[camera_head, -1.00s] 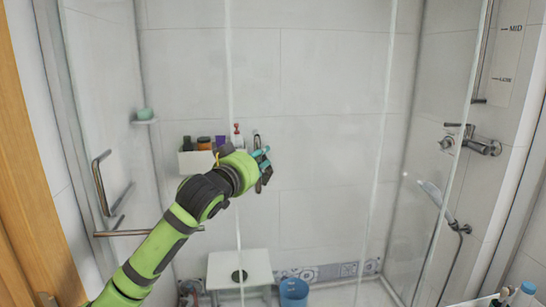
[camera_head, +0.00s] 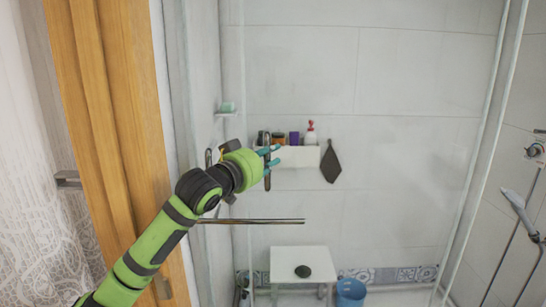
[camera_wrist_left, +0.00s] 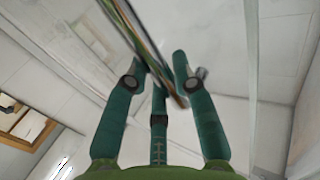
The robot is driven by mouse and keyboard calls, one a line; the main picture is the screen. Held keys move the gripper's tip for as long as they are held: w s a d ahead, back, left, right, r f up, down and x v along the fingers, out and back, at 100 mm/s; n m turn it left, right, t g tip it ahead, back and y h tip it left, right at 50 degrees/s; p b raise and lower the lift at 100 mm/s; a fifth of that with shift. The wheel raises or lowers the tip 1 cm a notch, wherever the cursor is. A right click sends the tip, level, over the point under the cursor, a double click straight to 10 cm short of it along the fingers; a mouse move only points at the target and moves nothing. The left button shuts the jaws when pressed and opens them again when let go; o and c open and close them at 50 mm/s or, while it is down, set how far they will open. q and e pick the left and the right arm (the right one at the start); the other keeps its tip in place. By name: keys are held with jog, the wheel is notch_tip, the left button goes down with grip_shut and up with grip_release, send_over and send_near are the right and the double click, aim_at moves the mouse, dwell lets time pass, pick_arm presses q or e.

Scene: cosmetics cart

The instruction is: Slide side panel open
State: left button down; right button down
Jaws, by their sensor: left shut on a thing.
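The side panel (camera_head: 235,70) is clear glass, and its outline is hard to make out against the pale tiles. A slim upright handle (camera_head: 267,182) shows at my left gripper (camera_head: 270,163), at the left end of the white shelf in the head view. The left gripper's teal fingers are closed around the handle. In the left wrist view, a long bar (camera_wrist_left: 152,62) runs down between the fingers of the left gripper (camera_wrist_left: 165,80). The palm side of the grip is partly hidden in the head view. My right gripper is in neither view.
A white shelf (camera_head: 296,157) with bottles and a hanging dark cloth (camera_head: 330,162) is on the back wall. A metal bar (camera_head: 270,221) lies below the gripper. A white stool (camera_head: 303,258) and blue bucket (camera_head: 350,292) stand below. A wooden frame (camera_head: 115,110) is at left.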

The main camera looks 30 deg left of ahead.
pick_arm(q)
jog(key=shift+a, duration=0.1)
jog(key=c, duration=1)
grip_release()
jog(key=s, duration=1.2)
